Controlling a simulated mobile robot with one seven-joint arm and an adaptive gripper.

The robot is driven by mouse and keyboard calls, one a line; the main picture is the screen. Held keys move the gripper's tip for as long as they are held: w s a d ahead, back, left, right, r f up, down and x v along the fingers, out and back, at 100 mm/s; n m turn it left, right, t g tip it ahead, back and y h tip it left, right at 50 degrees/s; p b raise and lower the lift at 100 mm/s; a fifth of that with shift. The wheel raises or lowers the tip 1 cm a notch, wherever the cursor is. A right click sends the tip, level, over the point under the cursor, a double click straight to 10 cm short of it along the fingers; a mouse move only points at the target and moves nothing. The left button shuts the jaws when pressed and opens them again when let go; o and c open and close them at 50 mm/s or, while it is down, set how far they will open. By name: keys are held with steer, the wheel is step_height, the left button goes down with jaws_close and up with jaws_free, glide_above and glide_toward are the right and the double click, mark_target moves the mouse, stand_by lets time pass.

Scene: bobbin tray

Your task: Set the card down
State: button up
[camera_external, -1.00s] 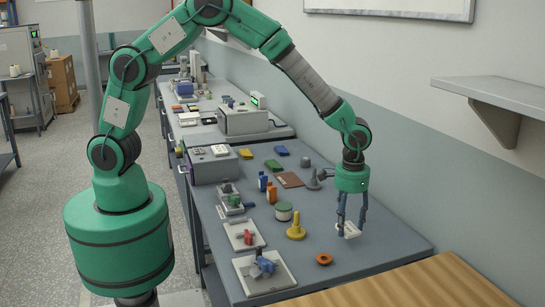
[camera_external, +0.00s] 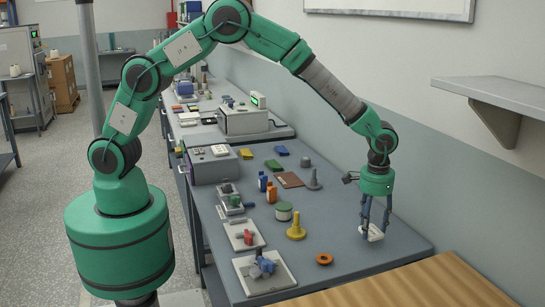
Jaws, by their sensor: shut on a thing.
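My gripper (camera_external: 375,228) is shut on a small white piece, which I take to be the card (camera_external: 373,236). The gripper points down near the right edge of the grey-blue table (camera_external: 345,263). The card is between the fingertips, low over the tabletop. I cannot tell whether it touches the table. The fingers hide part of it.
A yellow peg-like piece (camera_external: 296,227) and an orange ring (camera_external: 324,259) stand to the left. Bare tabletop surrounds the gripper. A wooden surface (camera_external: 425,286) is in front.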

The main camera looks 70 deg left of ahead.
mark_target(370, 229)
steer(key=shift+f+b, duration=0.4)
steer(key=shift+f, duration=1.3)
steer(key=shift+f, duration=0.1)
steer(key=o, duration=1)
steer(key=shift+o, duration=0.2)
step_height(370, 229, up, 12)
steer(key=p, duration=0.2)
